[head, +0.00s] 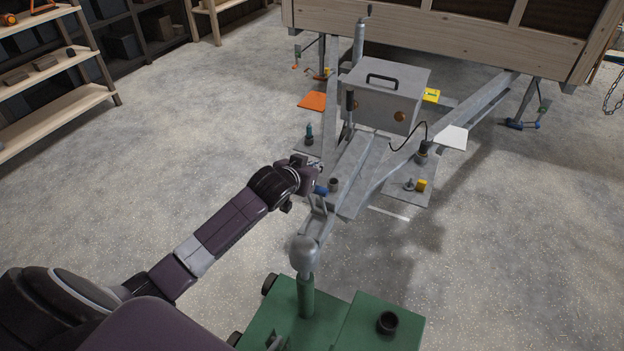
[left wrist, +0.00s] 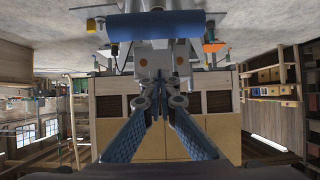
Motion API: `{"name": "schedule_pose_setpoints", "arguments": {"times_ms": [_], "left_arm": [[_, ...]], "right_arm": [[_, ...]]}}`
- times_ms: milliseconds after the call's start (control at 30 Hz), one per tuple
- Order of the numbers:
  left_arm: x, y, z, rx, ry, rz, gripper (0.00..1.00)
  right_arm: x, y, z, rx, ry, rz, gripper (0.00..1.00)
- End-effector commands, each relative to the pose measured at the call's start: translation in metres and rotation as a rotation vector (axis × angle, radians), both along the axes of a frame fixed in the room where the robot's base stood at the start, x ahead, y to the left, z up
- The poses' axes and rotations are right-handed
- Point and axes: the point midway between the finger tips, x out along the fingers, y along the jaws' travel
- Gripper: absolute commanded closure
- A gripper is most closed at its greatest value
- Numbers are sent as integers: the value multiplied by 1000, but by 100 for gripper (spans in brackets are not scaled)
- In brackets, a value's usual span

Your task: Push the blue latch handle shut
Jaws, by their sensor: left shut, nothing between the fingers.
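The blue latch handle (head: 321,190) is a small blue grip on the grey trailer coupling, just below and right of my left gripper in the head view. In the left wrist view the blue handle (left wrist: 160,25) is a wide blue cylinder across the top. My left gripper (head: 313,167) is at the end of the arm from the left, close to the handle. In the left wrist view its fingers (left wrist: 163,85) meet with nothing between them. They are apart from the handle in that picture; contact is hard to judge. My right gripper is not in view.
The rounded coupling head (head: 304,253) sits on a green stand (head: 300,312). The grey drawbar (head: 370,180) runs back to a grey box (head: 385,92) and the wooden trailer (head: 440,35). Wooden shelves (head: 60,110) stand at the left.

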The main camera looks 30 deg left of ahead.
Motion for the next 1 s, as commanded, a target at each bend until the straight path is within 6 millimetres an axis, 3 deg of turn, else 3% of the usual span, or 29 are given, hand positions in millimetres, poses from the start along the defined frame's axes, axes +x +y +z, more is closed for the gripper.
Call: {"name": "schedule_pose_setpoints", "arguments": {"times_ms": [300,767,1000], "left_arm": [[-28,-2,-24,2,2,-1,100],[-30,-2,-28,0,-2,0,100],[-30,-2,-36,2,-50,0,100]], "right_arm": [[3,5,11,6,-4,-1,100],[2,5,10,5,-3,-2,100],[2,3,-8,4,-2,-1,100]]}}
